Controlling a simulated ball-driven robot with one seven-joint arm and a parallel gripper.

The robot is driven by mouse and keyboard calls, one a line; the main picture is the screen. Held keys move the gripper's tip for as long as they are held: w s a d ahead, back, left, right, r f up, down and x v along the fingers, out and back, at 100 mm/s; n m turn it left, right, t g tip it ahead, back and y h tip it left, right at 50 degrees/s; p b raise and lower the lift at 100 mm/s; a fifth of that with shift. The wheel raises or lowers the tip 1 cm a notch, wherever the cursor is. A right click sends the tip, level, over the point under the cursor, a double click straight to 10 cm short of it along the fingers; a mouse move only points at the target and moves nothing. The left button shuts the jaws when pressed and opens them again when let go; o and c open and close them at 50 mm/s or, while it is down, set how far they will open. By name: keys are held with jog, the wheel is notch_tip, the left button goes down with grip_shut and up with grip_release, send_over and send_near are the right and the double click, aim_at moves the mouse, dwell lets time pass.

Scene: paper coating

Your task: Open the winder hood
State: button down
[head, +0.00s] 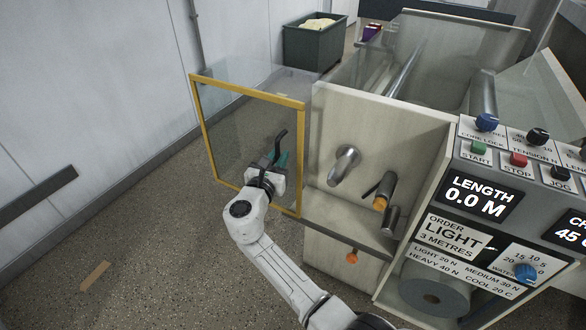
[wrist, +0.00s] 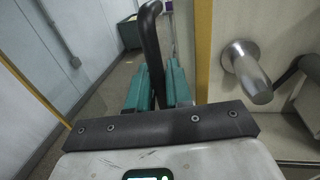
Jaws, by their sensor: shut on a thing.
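The winder hood (head: 196,115) is a clear panel in a yellow frame. It stands swung out to the left of the machine, with its right side along the cream machine body. A black handle (head: 281,143) sits on the panel near its right side. My gripper (head: 276,163) has its teal fingers closed around this handle. In the wrist view the black handle (wrist: 150,40) rises between the two teal fingers (wrist: 154,88). The handle's lower end is hidden by my gripper.
A metal spindle (head: 345,164) and an orange-tipped lever (head: 381,196) stick out of the machine's front, right of my gripper. A control panel (head: 482,200) stands further right. A green bin (head: 311,48) is at the back.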

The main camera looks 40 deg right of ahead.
aim_at(260, 141)
jog(key=w+a+b, duration=0.1)
jog(key=w, duration=0.1)
jog(key=w+b, duration=0.1)
jog(key=w, duration=0.1)
jog(key=w+a+b, duration=0.1)
jog(key=w, duration=0.2)
jog(key=shift+w+a, duration=0.1)
jog(key=shift+a, duration=0.2)
jog(key=c, duration=1.2)
grip_release()
jog(key=v, duration=1)
jog(key=shift+s+a+p, duration=0.3)
jog(key=shift+p, duration=0.1)
